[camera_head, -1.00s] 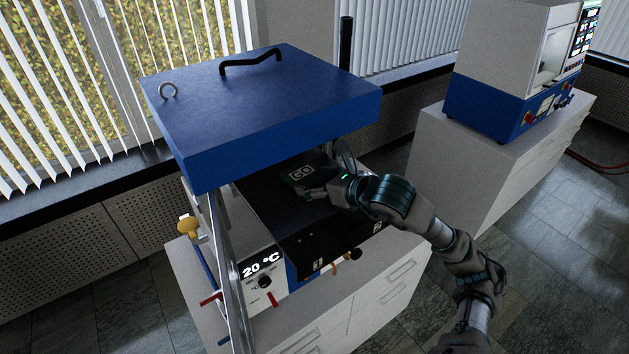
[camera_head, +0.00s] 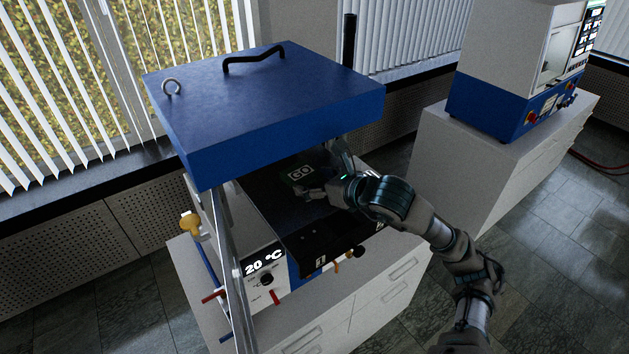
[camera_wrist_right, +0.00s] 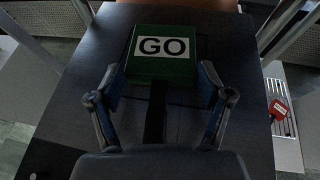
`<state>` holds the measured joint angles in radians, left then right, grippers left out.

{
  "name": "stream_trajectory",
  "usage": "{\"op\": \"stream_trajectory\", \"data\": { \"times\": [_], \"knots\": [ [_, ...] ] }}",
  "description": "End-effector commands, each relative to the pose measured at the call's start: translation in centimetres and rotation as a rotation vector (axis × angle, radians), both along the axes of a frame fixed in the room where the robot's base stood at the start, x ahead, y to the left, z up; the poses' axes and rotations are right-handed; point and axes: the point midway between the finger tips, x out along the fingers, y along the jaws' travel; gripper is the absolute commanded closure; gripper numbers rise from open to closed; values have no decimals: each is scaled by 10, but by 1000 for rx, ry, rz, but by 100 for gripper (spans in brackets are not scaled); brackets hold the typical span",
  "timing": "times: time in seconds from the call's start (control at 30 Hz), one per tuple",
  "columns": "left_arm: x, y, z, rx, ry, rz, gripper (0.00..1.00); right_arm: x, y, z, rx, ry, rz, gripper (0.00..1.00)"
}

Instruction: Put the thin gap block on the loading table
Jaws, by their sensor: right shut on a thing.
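The thin gap block is a green block with a white GO label (camera_head: 300,173). It is under the blue top of the press, over the dark loading table (camera_head: 270,208). In the right wrist view the block (camera_wrist_right: 160,68) sits between the two fingers of my right gripper (camera_wrist_right: 160,88), which is shut on it. The right gripper (camera_head: 312,188) also shows in the head view, partly hidden by my own wrist. I cannot tell whether the block touches the table surface. My left gripper is not in view.
The thick blue upper plate (camera_head: 265,105) of the press hangs above the block and gripper. A metal post (camera_head: 228,255) stands at the front left, beside a 20 °C display (camera_head: 266,258). Another blue and white machine (camera_head: 500,95) stands on a cabinet at the right.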

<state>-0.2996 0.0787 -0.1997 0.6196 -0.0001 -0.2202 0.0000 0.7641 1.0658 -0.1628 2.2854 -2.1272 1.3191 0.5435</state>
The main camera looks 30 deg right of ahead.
Motion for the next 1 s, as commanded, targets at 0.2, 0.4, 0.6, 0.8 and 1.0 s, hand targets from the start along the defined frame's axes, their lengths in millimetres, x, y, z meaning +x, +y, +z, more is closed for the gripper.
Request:
{"op": "stream_trajectory", "data": {
  "times": [0.2, 0.4, 0.6, 0.8, 1.0],
  "knots": [
    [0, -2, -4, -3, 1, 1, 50, 0, 3, -2, -2, -3, 1, 70],
    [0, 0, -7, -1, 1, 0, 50, 0, 1, -5, 0, -3, 1, 70],
    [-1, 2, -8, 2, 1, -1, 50, 0, -1, -6, 1, -3, 1, 4],
    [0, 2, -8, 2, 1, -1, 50, 0, -1, -7, 1, -2, 1, 0],
    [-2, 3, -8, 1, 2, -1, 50, -1, 0, -7, -1, 1, 1, 0]
  ]
}}
